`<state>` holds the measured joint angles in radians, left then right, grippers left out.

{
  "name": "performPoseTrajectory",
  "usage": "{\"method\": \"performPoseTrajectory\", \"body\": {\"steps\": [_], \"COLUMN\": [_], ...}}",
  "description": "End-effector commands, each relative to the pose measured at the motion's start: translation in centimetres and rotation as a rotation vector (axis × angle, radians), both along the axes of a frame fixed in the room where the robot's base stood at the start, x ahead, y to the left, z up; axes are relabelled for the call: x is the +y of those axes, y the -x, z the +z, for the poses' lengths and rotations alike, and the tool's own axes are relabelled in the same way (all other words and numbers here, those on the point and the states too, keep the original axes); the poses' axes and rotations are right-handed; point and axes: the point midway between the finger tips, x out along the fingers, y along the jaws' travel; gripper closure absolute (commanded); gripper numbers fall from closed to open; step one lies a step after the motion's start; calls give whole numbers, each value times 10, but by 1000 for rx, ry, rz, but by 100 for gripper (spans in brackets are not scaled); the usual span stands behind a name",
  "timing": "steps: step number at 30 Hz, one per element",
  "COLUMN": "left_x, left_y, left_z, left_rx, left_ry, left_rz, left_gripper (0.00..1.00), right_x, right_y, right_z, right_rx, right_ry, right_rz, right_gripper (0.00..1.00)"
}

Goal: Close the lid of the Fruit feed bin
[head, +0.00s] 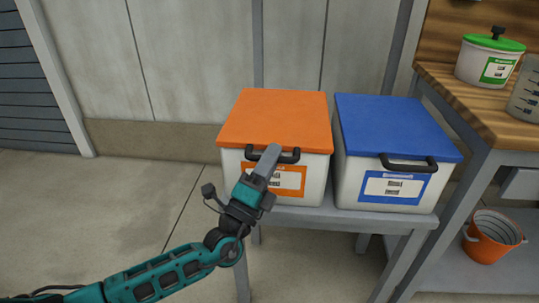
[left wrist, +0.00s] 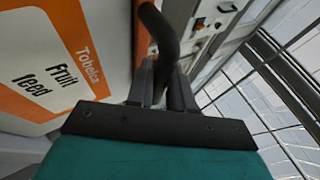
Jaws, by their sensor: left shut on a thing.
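The Fruit feed bin (head: 232,178) is white, with an orange lid (head: 275,115) and an orange-bordered label. Its label (left wrist: 45,75) reads "Fruit feed" in the left wrist view. The lid lies flat over the bin, and I see no gap under its front edge. A dark bar handle (head: 289,157) sits at the lid's front edge. My left gripper (head: 270,153) is at this handle, with its fingers shut on it. The left wrist view shows the handle (left wrist: 160,30) between the fingers (left wrist: 162,85), which hide part of it.
A white bin with a blue lid (head: 395,125) stands close on the right, on the same grey stand (head: 300,217). A wooden-topped bench (head: 480,105) holds a green-lidded pot (head: 487,62). An orange bucket (head: 490,238) sits lower right. Open floor (head: 110,210) lies left.

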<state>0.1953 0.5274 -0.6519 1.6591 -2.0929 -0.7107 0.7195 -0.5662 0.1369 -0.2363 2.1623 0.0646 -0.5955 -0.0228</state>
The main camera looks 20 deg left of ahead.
Motion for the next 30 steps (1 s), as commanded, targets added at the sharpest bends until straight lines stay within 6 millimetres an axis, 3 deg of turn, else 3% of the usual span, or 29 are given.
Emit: {"method": "performPoseTrajectory", "body": {"steps": [12, 13, 19, 30], "left_x": [-3, -3, -2, 0], "left_y": [1, 1, 1, 7], "left_z": [-11, -11, -11, -12], "left_rx": [19, 20, 20, 11], "left_ry": [-6, -7, -7, -6], "left_rz": [-7, -7, -6, -3], "left_gripper": [100, 78, 59, 58], "right_x": [0, 0, 0, 0], "right_y": [0, 0, 1, 3], "right_z": [-1, -1, -2, -4], "right_rx": [0, 0, 2, 8], "right_ry": [-1, 0, -1, 0], "right_rz": [-1, -1, -1, -1], "right_gripper": [54, 54, 54, 54]}}
